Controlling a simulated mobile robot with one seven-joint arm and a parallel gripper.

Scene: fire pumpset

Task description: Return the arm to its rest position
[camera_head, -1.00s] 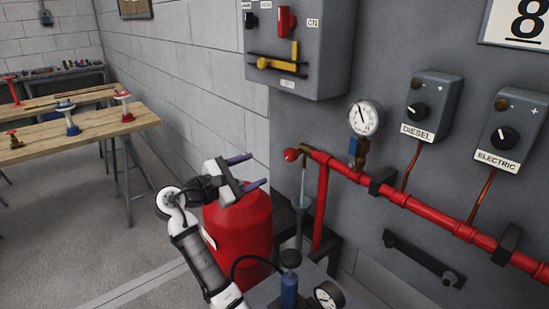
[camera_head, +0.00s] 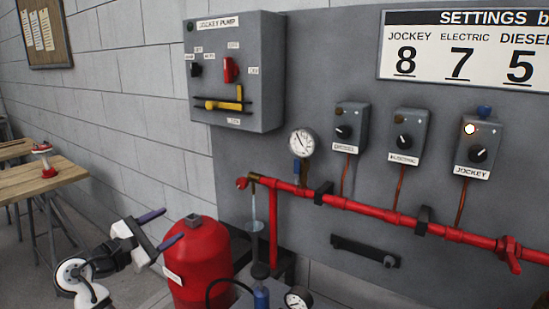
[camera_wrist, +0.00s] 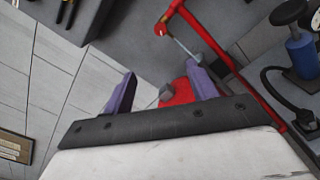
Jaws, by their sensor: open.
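My gripper (camera_head: 160,228) is at the lower left of the head view, in front of and left of the red tank (camera_head: 203,258). Its two purple fingers are apart and nothing is between them. In the wrist view my gripper (camera_wrist: 163,88) is open, with the red tank (camera_wrist: 177,92) partly visible beyond the fingers. My arm is bent, and its lower links are cut off by the bottom edge of the head view.
The jockey pump box (camera_head: 235,70) hangs on the wall above. A red pipe (camera_head: 380,207) with a pressure gauge (camera_head: 302,143) runs along the grey panel. A small pump with a gauge (camera_head: 298,299) is low by the tank. A wooden table (camera_head: 30,185) stands at the left.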

